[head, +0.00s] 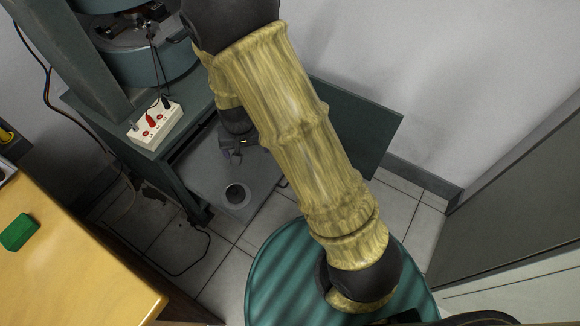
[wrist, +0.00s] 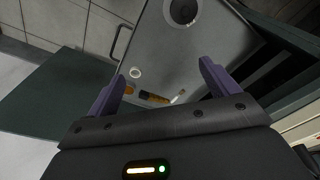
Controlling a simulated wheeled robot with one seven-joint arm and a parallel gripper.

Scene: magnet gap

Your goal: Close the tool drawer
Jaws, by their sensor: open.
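The tool drawer (head: 205,165) is pulled out from under the teal bench, with its grey inside showing. It also shows in the wrist view (wrist: 190,60), with a dark bar handle (wrist: 117,42) on its front edge. Inside lie a round piece with a dark centre (head: 236,194), a small white ring (wrist: 135,72) and an orange-and-black handled tool (wrist: 153,97). My gripper (head: 232,152) is over the drawer. In the wrist view its purple fingers (wrist: 161,85) are wide apart with nothing held between them. My arm hides part of the bench and drawer in the head view.
A dark green panel (head: 355,125) stands out beside the drawer. A wooden table (head: 70,260) with a green block (head: 18,232) is at lower left. Tiled floor (head: 225,250) is open in front; a cable lies there.

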